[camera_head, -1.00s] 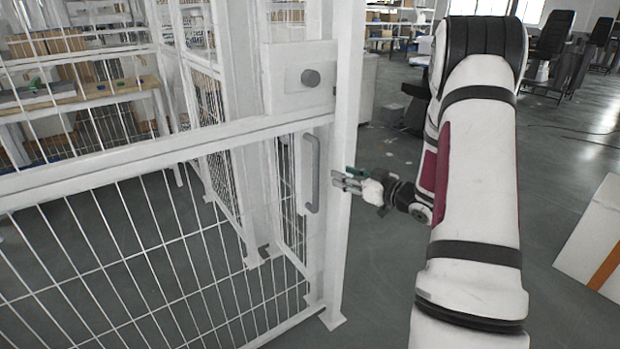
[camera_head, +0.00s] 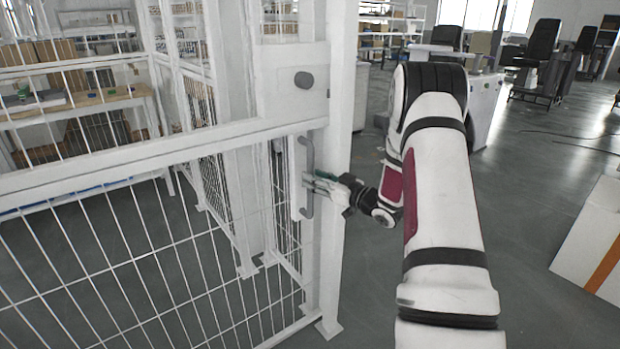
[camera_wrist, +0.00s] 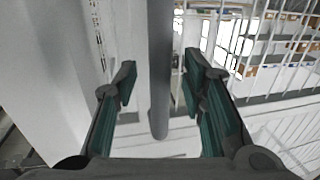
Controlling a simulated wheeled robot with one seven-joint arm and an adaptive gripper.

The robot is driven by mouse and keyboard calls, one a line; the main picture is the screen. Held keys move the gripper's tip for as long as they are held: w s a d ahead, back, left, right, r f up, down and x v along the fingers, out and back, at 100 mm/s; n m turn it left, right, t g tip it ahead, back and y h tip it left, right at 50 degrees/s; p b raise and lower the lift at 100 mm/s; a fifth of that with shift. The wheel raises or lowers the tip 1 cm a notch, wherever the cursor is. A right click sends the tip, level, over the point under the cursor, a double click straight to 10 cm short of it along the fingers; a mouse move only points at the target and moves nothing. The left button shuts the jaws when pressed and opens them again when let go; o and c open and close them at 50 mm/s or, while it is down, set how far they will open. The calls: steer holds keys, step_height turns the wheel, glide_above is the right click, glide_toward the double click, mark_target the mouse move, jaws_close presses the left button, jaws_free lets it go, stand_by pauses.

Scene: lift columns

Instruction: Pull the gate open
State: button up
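The gate (camera_head: 150,160) is a white frame with wire mesh, and it stands at the left in the head view. Its grey vertical bar handle (camera_head: 306,160) is on the frame near the post, below a plate with a dark round knob (camera_head: 304,80). My gripper (camera_head: 308,186) is at the handle's lower half, reaching in from the right. In the wrist view my gripper (camera_wrist: 158,88) is open, with green-padded fingers on both sides of the grey handle (camera_wrist: 159,60). Gaps show between the handle and both pads.
A white post (camera_head: 338,150) stands right beside the handle, close to my gripper. A white panel with an orange stripe (camera_head: 595,240) is at the right. Shelves, a table (camera_head: 80,105) and chairs are further back.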

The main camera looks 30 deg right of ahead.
steer(key=shift+x, duration=1.25)
jaws_close()
steer(key=shift+a, duration=0.1)
